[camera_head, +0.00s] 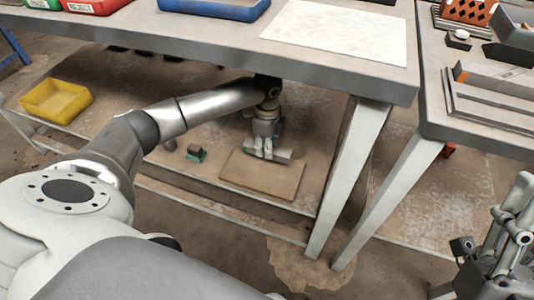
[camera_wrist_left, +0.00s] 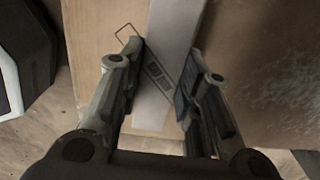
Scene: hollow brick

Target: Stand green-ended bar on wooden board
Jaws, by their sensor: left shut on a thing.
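My left gripper (camera_head: 265,147) reaches under the table and is shut on a light grey bar (camera_head: 283,157). The bar lies across the jaws just over the wooden board (camera_head: 257,185), which rests on the lower shelf. In the left wrist view, the bar (camera_wrist_left: 174,45) runs between the two fingers (camera_wrist_left: 160,88), with the board (camera_wrist_left: 105,45) below. A dark label shows on or beside the bar. I cannot tell whether the bar touches the board. My right gripper (camera_head: 495,255) is at the lower right, away from the board.
The table top (camera_head: 215,35) overhangs the shelf, and pale legs (camera_head: 345,185) stand right of the board. A yellow bin (camera_head: 57,101) sits farther left. A second table (camera_head: 480,90) stands at the right.

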